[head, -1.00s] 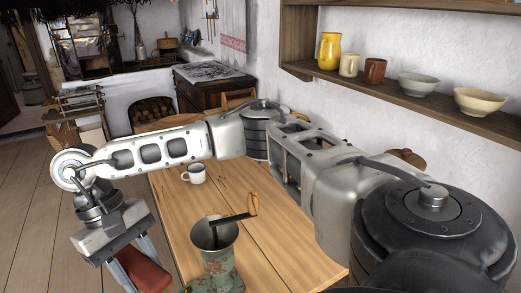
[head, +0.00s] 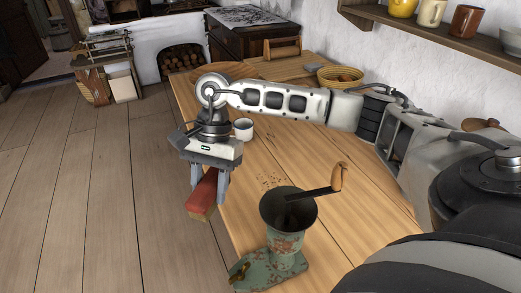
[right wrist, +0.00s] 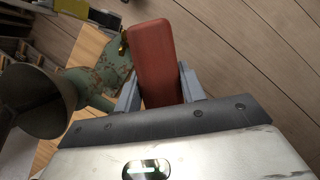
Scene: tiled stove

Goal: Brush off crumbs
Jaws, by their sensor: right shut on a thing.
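My right gripper (head: 209,183) is shut on a red brush (head: 203,197), a block-like thing with a paler underside. It hangs at the left edge of the wooden table (head: 346,205) in the head view; whether it touches the table I cannot tell. The right wrist view shows the red block (right wrist: 155,62) between the two fingers. My left gripper is not in view.
A green, rusty hand grinder (head: 287,241) with a wooden-knobbed crank stands at the near table edge, close to the crumbs. It also shows in the right wrist view (right wrist: 45,95). A white mug (head: 243,130) stands behind my gripper. A basket (head: 340,77) sits farther back.

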